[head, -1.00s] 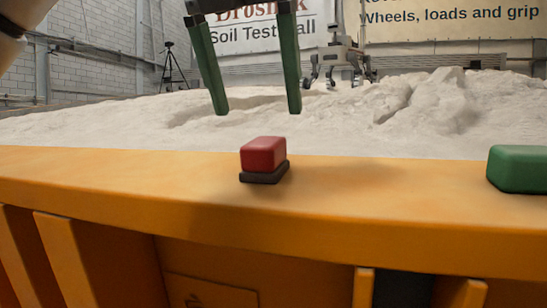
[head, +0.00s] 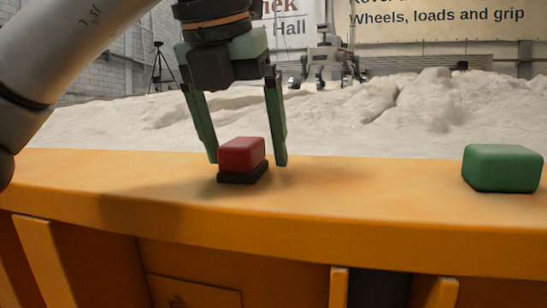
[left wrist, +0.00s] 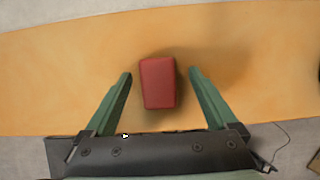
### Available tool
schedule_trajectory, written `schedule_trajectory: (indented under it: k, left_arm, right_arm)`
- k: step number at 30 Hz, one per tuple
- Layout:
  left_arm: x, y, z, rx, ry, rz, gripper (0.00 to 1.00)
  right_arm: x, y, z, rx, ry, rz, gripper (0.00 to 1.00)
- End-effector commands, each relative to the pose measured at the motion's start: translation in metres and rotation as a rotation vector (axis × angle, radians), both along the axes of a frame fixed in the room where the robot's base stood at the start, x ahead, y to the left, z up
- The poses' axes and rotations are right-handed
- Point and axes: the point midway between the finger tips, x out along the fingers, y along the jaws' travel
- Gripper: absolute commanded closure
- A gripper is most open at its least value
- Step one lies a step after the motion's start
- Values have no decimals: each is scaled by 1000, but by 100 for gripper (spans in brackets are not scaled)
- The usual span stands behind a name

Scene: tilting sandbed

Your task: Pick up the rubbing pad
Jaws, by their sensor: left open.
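The rubbing pad is a red block on a dark base. It sits on the orange ledge in the head view (head: 242,156), and its red top shows in the left wrist view (left wrist: 158,82). My left gripper (head: 248,163) is open, pointing down, with its two green fingers on either side of the pad. In the left wrist view the fingers (left wrist: 160,73) stand left and right of the pad with a gap on each side. My right gripper is in neither view.
A green block (head: 502,168) sits on the orange ledge (head: 370,200) to the right, with clear ledge between it and the pad. Pale sand (head: 400,120) lies behind the ledge. A legged rover (head: 325,58) stands far back on the sand.

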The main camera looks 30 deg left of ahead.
Motion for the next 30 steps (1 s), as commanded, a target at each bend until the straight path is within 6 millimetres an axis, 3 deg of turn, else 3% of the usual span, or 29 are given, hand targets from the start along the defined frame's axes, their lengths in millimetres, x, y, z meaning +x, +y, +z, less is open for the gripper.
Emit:
schedule_trajectory:
  k: [11,30]
  left_arm:
    - [-1,7,-5,0,1,11,10]
    - [-1,6,-5,0,1,9,82]
  right_arm:
    - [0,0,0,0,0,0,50]
    - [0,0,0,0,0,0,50]
